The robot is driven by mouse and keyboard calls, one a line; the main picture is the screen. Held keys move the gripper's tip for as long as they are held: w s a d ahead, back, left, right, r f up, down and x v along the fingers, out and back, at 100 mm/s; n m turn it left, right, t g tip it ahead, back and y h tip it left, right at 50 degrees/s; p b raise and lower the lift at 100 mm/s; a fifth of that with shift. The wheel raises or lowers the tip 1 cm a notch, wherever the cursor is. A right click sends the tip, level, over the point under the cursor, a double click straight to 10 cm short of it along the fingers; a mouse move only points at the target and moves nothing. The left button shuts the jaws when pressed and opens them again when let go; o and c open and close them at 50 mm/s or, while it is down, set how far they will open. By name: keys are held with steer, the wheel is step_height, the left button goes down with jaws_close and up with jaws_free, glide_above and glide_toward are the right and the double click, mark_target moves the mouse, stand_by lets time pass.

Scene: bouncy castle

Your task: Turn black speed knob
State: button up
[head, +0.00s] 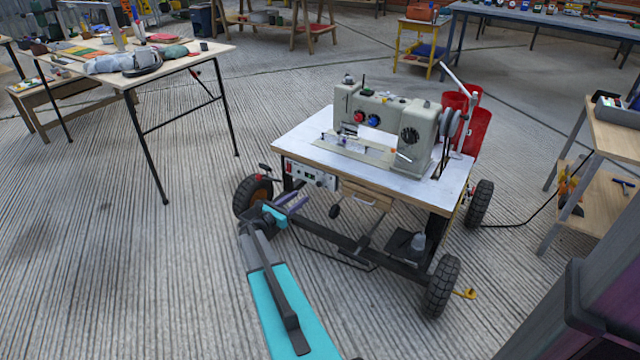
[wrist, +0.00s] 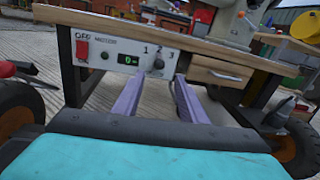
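The black speed knob (wrist: 158,63) sits at the right end of a white control panel (wrist: 105,50), below the marks 1 and 3. The panel is under the front edge of the sewing machine table (head: 284,140), and it also shows in the head view (head: 305,172). My gripper (wrist: 159,77) is open, with its two purple fingers pointing at the panel. In the wrist view the knob appears between and just beyond the fingertips, with nothing held. In the head view my gripper (head: 296,200) is low in front of the panel. Exact contact cannot be told.
The panel also has a red switch (wrist: 82,50) marked OFF, a small black button and a green-lit display (wrist: 128,59). A wooden drawer (wrist: 222,73) is to the right. Black wheels (head: 252,196) stand at the table's corners. Open floor lies to the left.

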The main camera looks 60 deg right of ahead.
mark_target(317, 184)
steer(key=d+b, duration=0.1)
steer(key=d, duration=0.3)
steer(key=s+d+b, duration=0.1)
steer(key=d, duration=0.4)
steer(key=d+b, duration=0.1)
steer(key=d, duration=0.3)
steer(key=shift+s+d, duration=0.25)
steer(key=shift+s, duration=0.15)
